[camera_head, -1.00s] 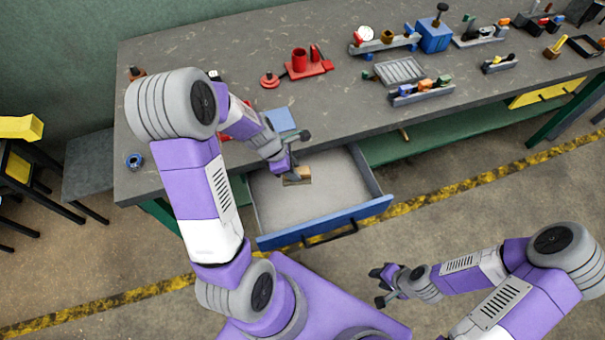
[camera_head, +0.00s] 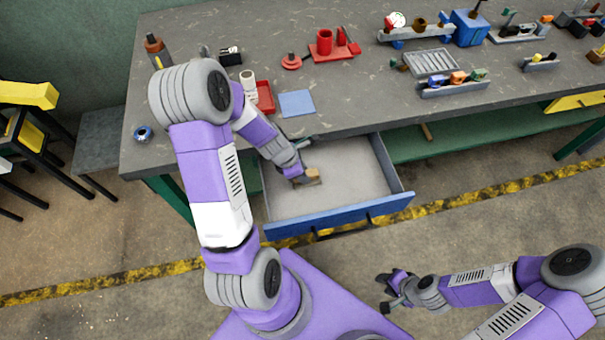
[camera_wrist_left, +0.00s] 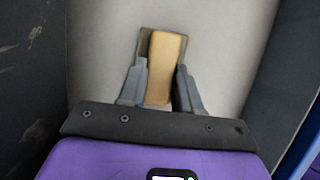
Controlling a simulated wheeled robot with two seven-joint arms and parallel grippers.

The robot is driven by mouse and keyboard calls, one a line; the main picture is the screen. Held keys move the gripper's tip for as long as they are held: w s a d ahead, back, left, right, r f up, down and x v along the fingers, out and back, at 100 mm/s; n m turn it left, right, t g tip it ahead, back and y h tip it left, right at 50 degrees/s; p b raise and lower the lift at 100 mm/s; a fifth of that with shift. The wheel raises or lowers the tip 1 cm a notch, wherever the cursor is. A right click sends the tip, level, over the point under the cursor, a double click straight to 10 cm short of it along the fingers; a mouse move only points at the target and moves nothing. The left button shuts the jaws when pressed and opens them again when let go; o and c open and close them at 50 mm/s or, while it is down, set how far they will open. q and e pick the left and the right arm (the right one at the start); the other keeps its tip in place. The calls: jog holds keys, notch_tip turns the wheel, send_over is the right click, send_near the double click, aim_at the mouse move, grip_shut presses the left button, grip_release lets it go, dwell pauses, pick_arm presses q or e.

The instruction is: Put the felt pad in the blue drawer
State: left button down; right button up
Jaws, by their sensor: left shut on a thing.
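The blue drawer (camera_head: 345,213) is pulled out under the workbench, with a pale floor. The felt pad (camera_head: 311,177), a small tan block, is inside the drawer's outline, towards its left side. My left gripper (camera_head: 299,173) reaches down into the drawer and is shut on the pad. In the left wrist view the pad (camera_wrist_left: 164,72) sits between the two fingers, with a dark olive patch around its far end. I cannot tell whether the pad touches the drawer floor. My right gripper (camera_head: 390,290) is away from the drawer, at the lower right, and looks open and empty.
The workbench (camera_head: 350,100) above holds a blue square sheet (camera_head: 297,103), a red tray (camera_head: 265,97), a white cylinder (camera_head: 249,83) and a grey rack (camera_head: 431,62). The drawer's walls surround my left gripper. The drawer floor right of the pad is clear.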

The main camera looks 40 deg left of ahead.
pick_arm(q)
jog(key=shift+r, duration=0.1)
jog(key=c, duration=1.2)
grip_release()
jog(key=shift+f, duration=0.2)
jog(key=o, duration=0.4)
jog(key=shift+r, duration=0.2)
jog(key=p+v, duration=0.6)
jog(key=v, duration=0.6)
jog(key=shift+p, duration=0.3)
jog(key=shift+r, duration=0.1)
